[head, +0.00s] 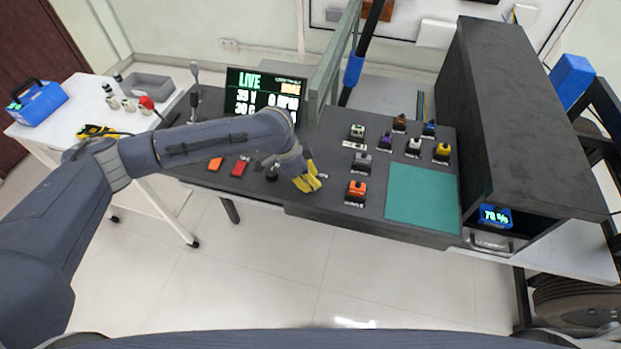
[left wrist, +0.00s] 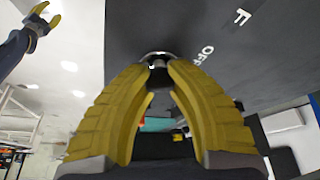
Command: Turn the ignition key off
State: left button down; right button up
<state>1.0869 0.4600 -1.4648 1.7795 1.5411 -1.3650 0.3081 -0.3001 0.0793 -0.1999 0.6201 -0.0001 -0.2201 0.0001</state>
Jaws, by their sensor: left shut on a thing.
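My left gripper (head: 309,183) reaches down to the dark console (head: 330,205) in the head view. In the left wrist view its yellow fingers (left wrist: 157,72) close on the ignition key (left wrist: 156,57), a small dark and silver piece at the panel. Most of the key is hidden between the fingertips; in the head view the gripper hides it. A white OFF label (left wrist: 204,55) is printed on the panel beside it. My right gripper (left wrist: 40,20) shows only in the left wrist view, at upper left, with its fingers apart and nothing between them.
The lit display (head: 264,95) reads LIVE. Red switches (head: 239,168) lie left of my gripper; several coloured blocks (head: 357,190) and a teal pad (head: 422,197) lie right. A dark raised housing (head: 515,120) bounds the right side. A white side table (head: 60,130) stands left.

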pick_arm(q)
jog(key=shift+n, duration=0.5)
jog(key=c, duration=1.1)
grip_release()
jog(key=v, duration=1.2)
jog(key=shift+s, duration=0.25)
